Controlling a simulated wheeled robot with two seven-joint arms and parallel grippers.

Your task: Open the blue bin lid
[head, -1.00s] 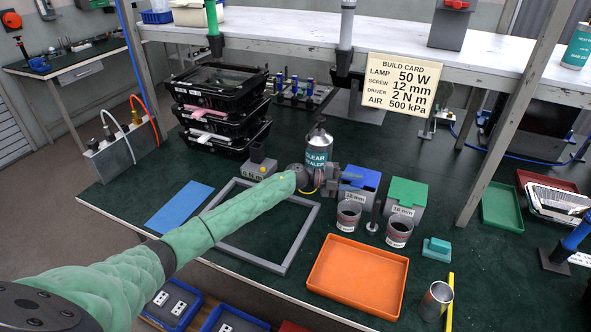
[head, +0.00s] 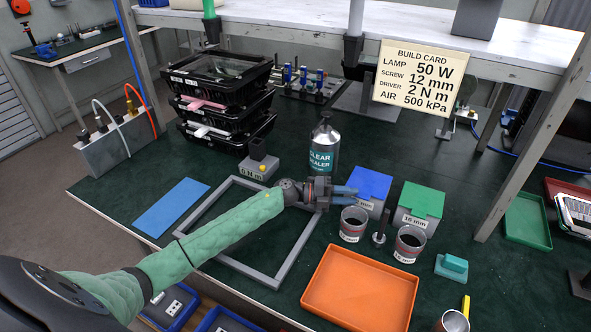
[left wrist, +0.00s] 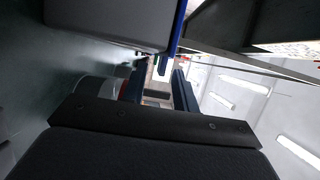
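The blue-lidded bin (head: 369,186) is a small grey box on the green bench, with its blue lid lying flat and shut on top. My left gripper (head: 345,190) is at the bin's left side, its blue fingertips close to the lid's left edge. In the left wrist view the gripper's two fingers (left wrist: 159,88) stand apart with nothing between them. The grey bin wall (left wrist: 105,22) and the blue lid edge (left wrist: 178,32) show just above the fingers there. I cannot tell whether a fingertip touches the lid. My right gripper is not in view.
A green-lidded bin (head: 420,202) stands to the right. Two cups (head: 354,223) (head: 408,243) and a dark post (head: 380,226) are in front. A sealer bottle (head: 323,148) stands behind the gripper. A grey frame (head: 268,276) lies under my arm; an orange tray (head: 361,290) is nearer.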

